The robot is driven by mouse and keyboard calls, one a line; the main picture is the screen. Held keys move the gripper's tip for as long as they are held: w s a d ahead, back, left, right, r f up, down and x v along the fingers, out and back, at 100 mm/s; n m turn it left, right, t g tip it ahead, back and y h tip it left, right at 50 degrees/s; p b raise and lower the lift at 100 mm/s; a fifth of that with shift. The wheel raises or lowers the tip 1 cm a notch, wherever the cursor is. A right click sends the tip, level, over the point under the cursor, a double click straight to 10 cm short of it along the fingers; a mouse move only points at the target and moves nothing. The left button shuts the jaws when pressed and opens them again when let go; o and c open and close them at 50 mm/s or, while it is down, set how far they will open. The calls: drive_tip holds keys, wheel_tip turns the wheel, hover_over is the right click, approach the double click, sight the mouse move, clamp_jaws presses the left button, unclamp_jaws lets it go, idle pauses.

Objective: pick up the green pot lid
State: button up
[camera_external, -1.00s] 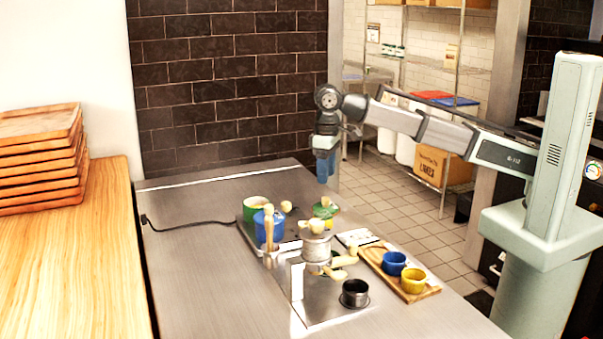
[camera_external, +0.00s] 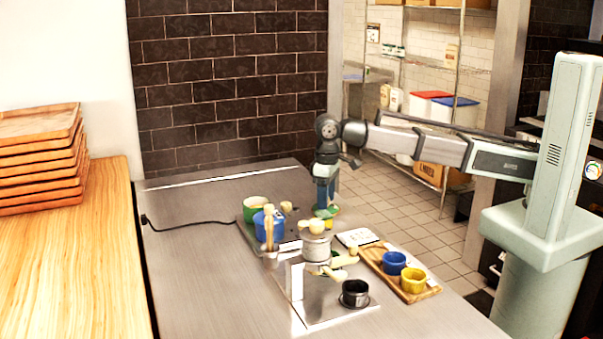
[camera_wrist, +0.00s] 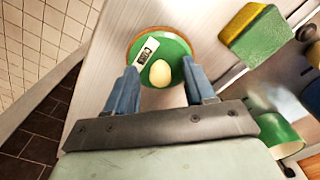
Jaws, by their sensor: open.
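The green pot lid (camera_wrist: 178,47) has a pale round knob (camera_wrist: 160,73) and a white label with dark print. In the wrist view it lies ahead of my gripper (camera_wrist: 158,80), with the knob between the two blue fingertips. The fingers are open, and I see a gap on each side of the knob. In the external view my gripper (camera_external: 326,208) points down right over the lid (camera_external: 322,213), which it partly hides. I cannot tell how far the fingertips are above the lid.
A green pot (camera_external: 254,203) and a blue pot (camera_external: 264,230) stand left of the lid. A grinder-like machine (camera_external: 316,247) stands in front. A yellow-green sponge (camera_wrist: 256,33) lies right in the wrist view. Blue (camera_external: 394,264) and yellow (camera_external: 413,283) cups sit on a wooden board.

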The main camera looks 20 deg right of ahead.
drive_tip(key=shift+c, duration=0.2)
clamp_jaws()
idle(0.4)
wheel_tip(320, 180, up, 9)
drive_tip(key=a+r, duration=0.2)
drive_tip(key=a, duration=0.8)
drive_tip(key=s+a+r, duration=0.1)
drive_tip(key=a+r, duration=0.1)
drive_tip(key=a, duration=0.9)
drive_tip(key=shift+r, duration=0.35)
